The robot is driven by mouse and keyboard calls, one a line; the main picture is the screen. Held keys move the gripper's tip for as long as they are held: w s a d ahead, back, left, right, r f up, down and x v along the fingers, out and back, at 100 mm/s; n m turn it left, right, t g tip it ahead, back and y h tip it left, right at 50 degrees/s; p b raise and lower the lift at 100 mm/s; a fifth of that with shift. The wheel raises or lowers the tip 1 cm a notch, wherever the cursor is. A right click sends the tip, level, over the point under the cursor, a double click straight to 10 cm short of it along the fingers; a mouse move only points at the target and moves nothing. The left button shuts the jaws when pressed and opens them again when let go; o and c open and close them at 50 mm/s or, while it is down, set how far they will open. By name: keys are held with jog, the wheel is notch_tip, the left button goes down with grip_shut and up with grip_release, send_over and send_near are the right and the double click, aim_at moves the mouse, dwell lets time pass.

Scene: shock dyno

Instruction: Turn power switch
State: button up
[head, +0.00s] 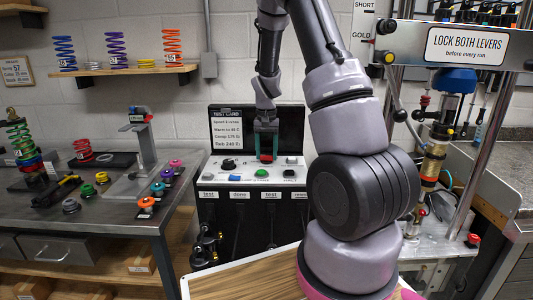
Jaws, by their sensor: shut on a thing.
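A control panel (210,177) with a white sloped top stands against the back wall. It carries a black knob (228,164), a green button (261,173) and smaller black controls. My gripper (266,155) points down over the back middle of the panel, with teal fingers closed on a small red control (266,159). The fingers hide much of this red control, and I cannot read a label naming it the power switch. The lettering on the panel is too small to tell which control is which.
A test card (228,128) on a black board stands right behind the panel. My arm covers the middle right. The dyno frame with its sign (464,46) stands at the right. A metal bench (95,222) with springs and colored knobs is at the left.

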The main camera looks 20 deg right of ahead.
jog(key=shift+n, duration=0.6)
jog(key=o, duration=1.4)
jog(key=shift+r, duration=0.15)
notch_tip(320, 180, up, 11)
jog(key=shift+f, duration=0.2)
jog(key=shift+r, duration=0.1)
